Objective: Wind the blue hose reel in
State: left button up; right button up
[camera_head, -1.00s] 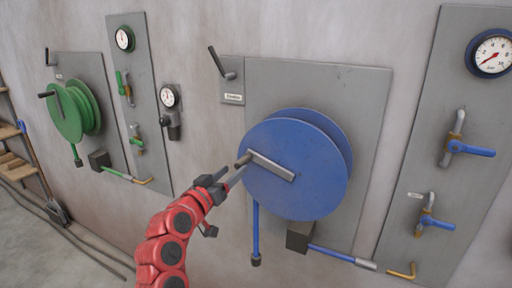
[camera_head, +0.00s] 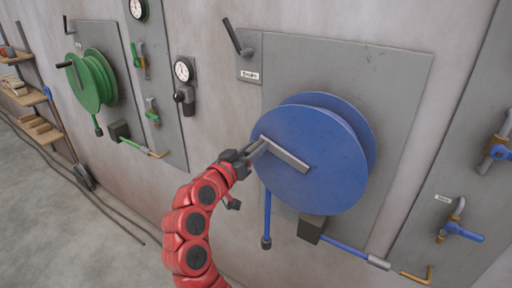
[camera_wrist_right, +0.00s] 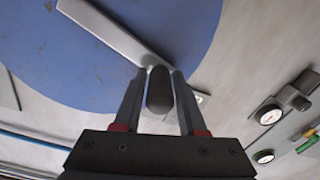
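The blue hose reel (camera_head: 325,165) is on a grey wall plate, with a grey crank arm (camera_head: 285,155) across its face. The crank's dark handle (camera_wrist_right: 160,92) points out toward my right gripper in the right wrist view. My right gripper (camera_head: 254,150) is at the crank's outer end, at the reel's left edge. In the wrist view its two fingers (camera_wrist_right: 159,85) stand on either side of the handle, with narrow gaps showing, so it looks open around it. In the head view the gripper hides the handle. My left gripper is not in view.
A dark lever (camera_head: 238,38) is on the plate above left of the blue reel. A blue hose (camera_head: 267,215) hangs below it, beside a dark box (camera_head: 311,228). A green reel (camera_head: 92,80) is farther left. Blue-handled valves (camera_head: 462,232) are at right.

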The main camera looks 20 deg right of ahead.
grip_shut()
dwell(1.1)
